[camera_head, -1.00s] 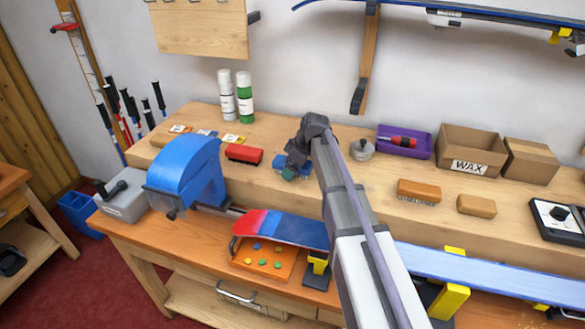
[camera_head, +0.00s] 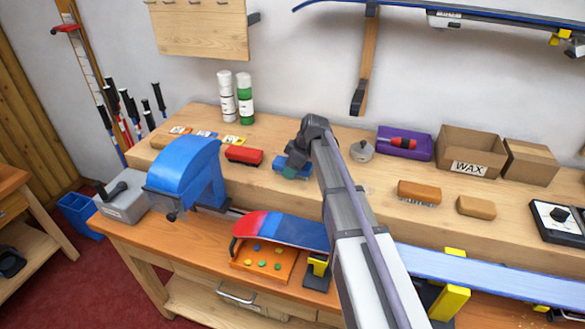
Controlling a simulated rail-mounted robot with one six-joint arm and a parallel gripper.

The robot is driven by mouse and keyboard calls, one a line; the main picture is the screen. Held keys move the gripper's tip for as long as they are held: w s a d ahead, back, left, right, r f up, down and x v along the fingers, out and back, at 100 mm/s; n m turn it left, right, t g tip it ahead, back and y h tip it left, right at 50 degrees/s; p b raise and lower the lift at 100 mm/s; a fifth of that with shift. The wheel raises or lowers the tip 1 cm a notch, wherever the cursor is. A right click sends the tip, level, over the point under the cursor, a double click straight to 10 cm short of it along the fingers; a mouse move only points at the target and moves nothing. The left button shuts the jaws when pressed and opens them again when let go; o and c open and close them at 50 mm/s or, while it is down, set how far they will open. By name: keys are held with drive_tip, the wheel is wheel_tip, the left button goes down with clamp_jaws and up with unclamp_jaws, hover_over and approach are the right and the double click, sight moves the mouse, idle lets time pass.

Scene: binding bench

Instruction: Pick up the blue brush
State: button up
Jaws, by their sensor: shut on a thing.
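The blue brush (camera_head: 281,167) is on the raised wooden shelf of the bench, to the right of the red brush (camera_head: 244,155). My gripper (camera_head: 291,170) is at the blue brush and shut on it. The arm and gripper hide part of the brush. I cannot tell whether its underside still touches the shelf.
Two spray cans (camera_head: 235,98) stand behind, near the wall. A small grey pot (camera_head: 361,152) and a purple tray (camera_head: 418,151) are right of my gripper. A tan brush (camera_head: 419,191) and block (camera_head: 476,207) lie farther right. A ski (camera_head: 490,279) runs along the front right.

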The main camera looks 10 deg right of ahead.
wheel_tip(320, 180, up, 11)
drive_tip(key=p, duration=1)
drive_tip(key=shift+f+p, duration=0.1)
drive_tip(key=shift+p, duration=0.3)
drive_tip(key=shift+f, duration=0.15)
drive_tip(key=o, duration=0.5)
drive_tip(key=c, duration=0.3)
